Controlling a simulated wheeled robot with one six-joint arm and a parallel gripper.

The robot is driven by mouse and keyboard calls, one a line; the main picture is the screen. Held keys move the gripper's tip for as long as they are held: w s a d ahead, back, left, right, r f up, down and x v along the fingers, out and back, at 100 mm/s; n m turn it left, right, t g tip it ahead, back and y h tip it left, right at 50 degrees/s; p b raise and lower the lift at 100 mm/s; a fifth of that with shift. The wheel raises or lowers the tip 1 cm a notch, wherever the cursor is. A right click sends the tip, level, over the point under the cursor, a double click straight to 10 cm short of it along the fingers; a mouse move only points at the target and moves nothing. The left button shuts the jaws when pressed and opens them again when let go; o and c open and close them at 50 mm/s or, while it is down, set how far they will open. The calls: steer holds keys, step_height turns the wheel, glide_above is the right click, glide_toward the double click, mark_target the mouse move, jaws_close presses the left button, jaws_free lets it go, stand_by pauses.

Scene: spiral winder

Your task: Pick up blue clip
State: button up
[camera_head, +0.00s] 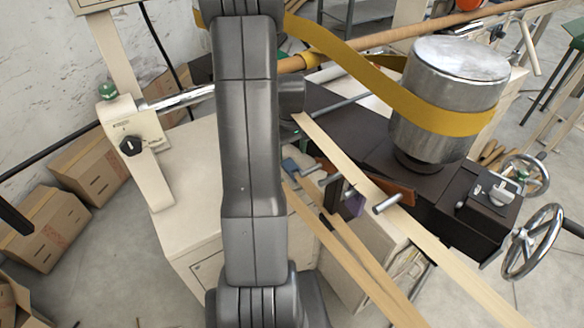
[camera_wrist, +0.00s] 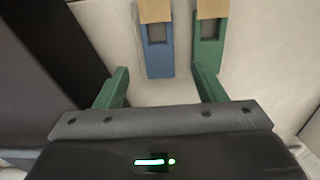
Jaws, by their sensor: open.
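In the wrist view, the blue clip (camera_wrist: 161,59) is a flat blue piece with a square opening, with a tan strip at its top end. It lies between the lines of my gripper's (camera_wrist: 160,72) two green fingers. The gripper is open and empty, with its fingertips near the clip's lower end; whether they touch it I cannot tell. A similar green clip (camera_wrist: 208,52) is just right of it, close to the right fingertip. In the head view a small blue piece (camera_head: 290,166) shows beside my arm, probably the blue clip. My gripper is hidden there behind my arm.
A dark machine bed (camera_head: 350,135) carries a metal drum (camera_head: 445,110) wrapped by a yellow belt (camera_head: 370,85). Long tan strips (camera_head: 440,255) run past to the lower right. Handwheels (camera_head: 532,242) stand at right. Cardboard boxes (camera_head: 45,228) lie on the floor at left.

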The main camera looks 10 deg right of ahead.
mark_target(292, 167)
steer(key=shift+s+f, duration=0.15)
steer(key=shift+f, duration=0.25)
steer(key=shift+d+f+p, duration=0.1)
steer(key=shift+f+p, duration=0.5)
steer(key=shift+f, duration=1.75)
steer(key=c, duration=1.1)
